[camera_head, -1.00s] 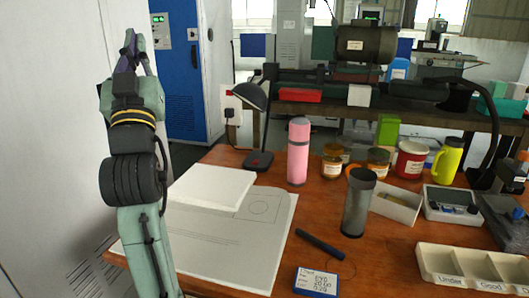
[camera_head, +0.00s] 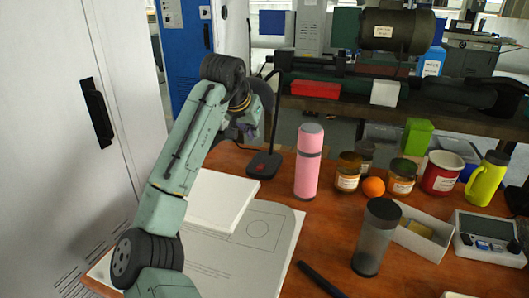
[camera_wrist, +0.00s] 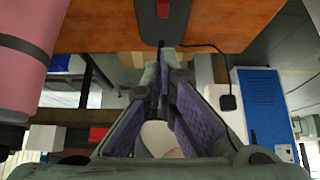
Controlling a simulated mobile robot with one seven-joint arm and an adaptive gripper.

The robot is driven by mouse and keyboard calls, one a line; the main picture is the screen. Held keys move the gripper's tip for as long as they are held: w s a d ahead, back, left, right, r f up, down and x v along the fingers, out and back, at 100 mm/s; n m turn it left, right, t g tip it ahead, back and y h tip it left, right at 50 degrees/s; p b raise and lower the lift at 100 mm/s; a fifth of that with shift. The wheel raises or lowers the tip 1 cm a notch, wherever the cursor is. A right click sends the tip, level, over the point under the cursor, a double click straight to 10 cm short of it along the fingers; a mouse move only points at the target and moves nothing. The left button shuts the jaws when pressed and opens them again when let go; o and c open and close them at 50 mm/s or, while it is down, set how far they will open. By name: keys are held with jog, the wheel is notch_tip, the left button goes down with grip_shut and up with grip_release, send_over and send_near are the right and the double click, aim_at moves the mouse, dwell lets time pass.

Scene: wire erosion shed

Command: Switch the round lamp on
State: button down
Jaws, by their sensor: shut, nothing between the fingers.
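The round lamp (camera_head: 264,164) is a dark desk lamp on the wooden table, with a flat base, a thin stem and a round head partly hidden behind my arm. A small red switch (camera_wrist: 163,9) shows on its base at the top of the wrist view. My gripper (camera_head: 246,134) is beside the stem, above and left of the base. Its fingers are shut and empty. In the wrist view the fingertips (camera_wrist: 163,50) point towards the base, just short of the switch in the picture. I cannot tell whether they touch it. No glow shows.
A pink flask (camera_head: 308,162) stands close right of the lamp. A white block (camera_head: 222,203) and a drawing sheet (camera_head: 262,232) lie in front. Jars, an orange (camera_head: 373,187), a grey tumbler (camera_head: 376,240) and a yellow bottle (camera_head: 486,180) stand farther right. A pale cabinet (camera_head: 60,130) is at left.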

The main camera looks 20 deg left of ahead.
jog(key=shift+s+r, duration=0.1)
jog(key=shift+s, duration=0.05)
jog(key=p, duration=0.2)
send_over(260, 168)
notch_tip(260, 168, down, 7)
jog(key=shift+f, duration=0.2)
notch_tip(260, 168, down, 4)
jog(key=shift+r+p, duration=0.2)
jog(key=shift+p, duration=0.25)
jog(key=shift+f, duration=0.55)
